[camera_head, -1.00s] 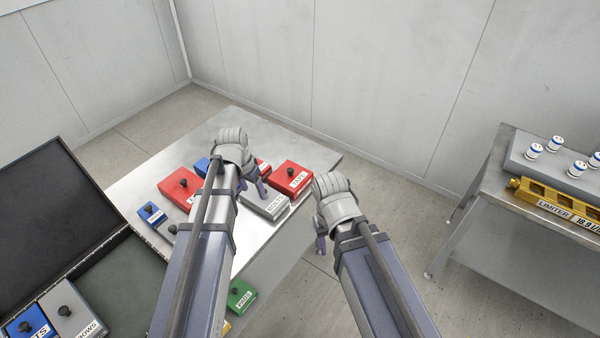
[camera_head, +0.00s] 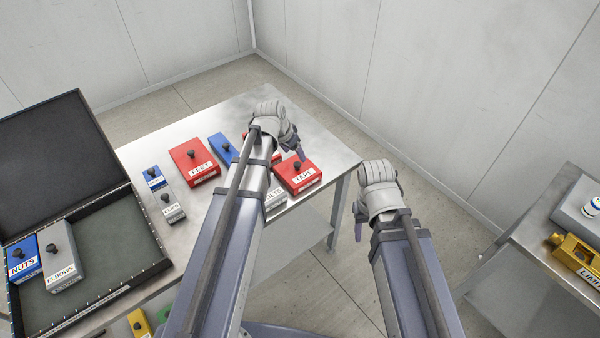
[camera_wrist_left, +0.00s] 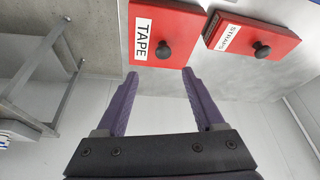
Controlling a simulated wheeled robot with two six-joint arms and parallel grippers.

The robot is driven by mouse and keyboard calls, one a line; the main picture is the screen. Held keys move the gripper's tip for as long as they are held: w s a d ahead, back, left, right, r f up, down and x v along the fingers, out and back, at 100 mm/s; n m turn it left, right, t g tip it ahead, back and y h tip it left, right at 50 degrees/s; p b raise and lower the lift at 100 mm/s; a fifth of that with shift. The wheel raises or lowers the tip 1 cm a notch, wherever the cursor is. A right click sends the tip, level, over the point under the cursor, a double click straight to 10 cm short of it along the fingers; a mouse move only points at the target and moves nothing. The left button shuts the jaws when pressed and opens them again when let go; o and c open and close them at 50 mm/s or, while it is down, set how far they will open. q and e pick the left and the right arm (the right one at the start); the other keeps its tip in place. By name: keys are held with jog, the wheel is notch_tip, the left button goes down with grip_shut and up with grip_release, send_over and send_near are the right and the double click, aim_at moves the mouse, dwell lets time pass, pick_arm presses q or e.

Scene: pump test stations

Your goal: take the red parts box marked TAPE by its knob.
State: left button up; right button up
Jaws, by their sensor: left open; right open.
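The red parts box marked TAPE (camera_head: 311,182) sits near the right edge of the metal table, with a black knob (camera_head: 297,166) on top. In the left wrist view the TAPE box (camera_wrist_left: 179,25) lies just beyond the fingertips, its knob (camera_wrist_left: 163,51) roughly midway between them. My left gripper (camera_head: 294,152) is over the table beside the TAPE box, open and empty; its open fingers (camera_wrist_left: 160,75) show in the wrist view. My right gripper (camera_head: 359,222) hangs off the table's right side, away from the box, open and empty.
A red STRAPS box (camera_wrist_left: 270,35) is beside the TAPE box. A red FELT box (camera_head: 190,163), a blue box (camera_head: 221,147) and small boxes stand left. An open black case (camera_head: 150,268) holds NUTS and ELBOWS boxes. Another table (camera_head: 515,270) is at right.

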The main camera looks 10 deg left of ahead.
aim_at(297, 163)
pick_arm(q)
jog(key=shift+b+x, duration=1)
jog(key=shift+x, duration=0.35)
jog(key=b+x, duration=0.5)
jog(key=shift+s+a+f, duration=0.2)
jog(key=shift+a+f, duration=0.05)
jog(key=shift+a, duration=0.2)
jog(key=shift+r, duration=0.1)
grip_shut()
